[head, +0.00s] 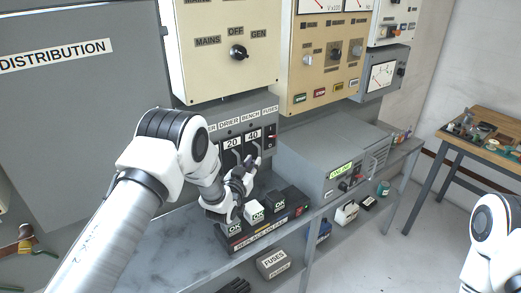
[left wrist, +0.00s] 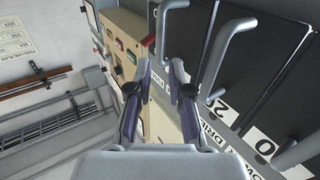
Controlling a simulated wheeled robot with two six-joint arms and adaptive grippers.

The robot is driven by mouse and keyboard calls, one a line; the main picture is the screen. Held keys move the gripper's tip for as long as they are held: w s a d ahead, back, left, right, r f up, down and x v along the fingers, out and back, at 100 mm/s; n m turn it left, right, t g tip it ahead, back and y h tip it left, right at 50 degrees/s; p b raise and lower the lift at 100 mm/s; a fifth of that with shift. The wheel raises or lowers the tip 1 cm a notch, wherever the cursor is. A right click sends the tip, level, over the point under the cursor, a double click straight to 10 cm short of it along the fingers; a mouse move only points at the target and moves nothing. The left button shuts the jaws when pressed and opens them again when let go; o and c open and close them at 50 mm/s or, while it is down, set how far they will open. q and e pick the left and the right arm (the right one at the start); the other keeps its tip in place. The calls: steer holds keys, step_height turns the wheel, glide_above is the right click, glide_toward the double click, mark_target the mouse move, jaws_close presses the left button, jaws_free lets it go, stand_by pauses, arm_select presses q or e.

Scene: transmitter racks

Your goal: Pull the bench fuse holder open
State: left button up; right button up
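The bench fuse holder is a black unit under the BENCH label, marked 40 (head: 253,134), on the grey fuse panel. Its grey handle is partly hidden behind my left gripper (head: 245,178) in the head view. In the left wrist view, a grey handle (left wrist: 160,42), which looks like the bench one, stands beyond the gap between my left fingertips (left wrist: 150,75). The fingers are apart with nothing between them. I cannot tell how close they are to the handle. My right arm shows at the right edge, with its gripper out of view.
The drier fuse holder, marked 20 (head: 232,142), is next to it; its handle (left wrist: 222,55) stands close to my left fingers. Below is a tray with black and white OK blocks (head: 254,211). A grey instrument box (head: 318,160) stands to the right on the bench.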

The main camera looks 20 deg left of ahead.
mark_target(259, 154)
arm_select(q)
steer(key=w, duration=0.2)
steer(key=w+p, duration=0.1)
steer(key=w, duration=0.4)
steer(key=shift+d+f, duration=0.25)
steer(key=shift+f, duration=0.15)
steer(key=shift+s+r, duration=0.3)
steer(key=shift+s, duration=0.1)
steer(key=c, duration=0.3)
jaws_close()
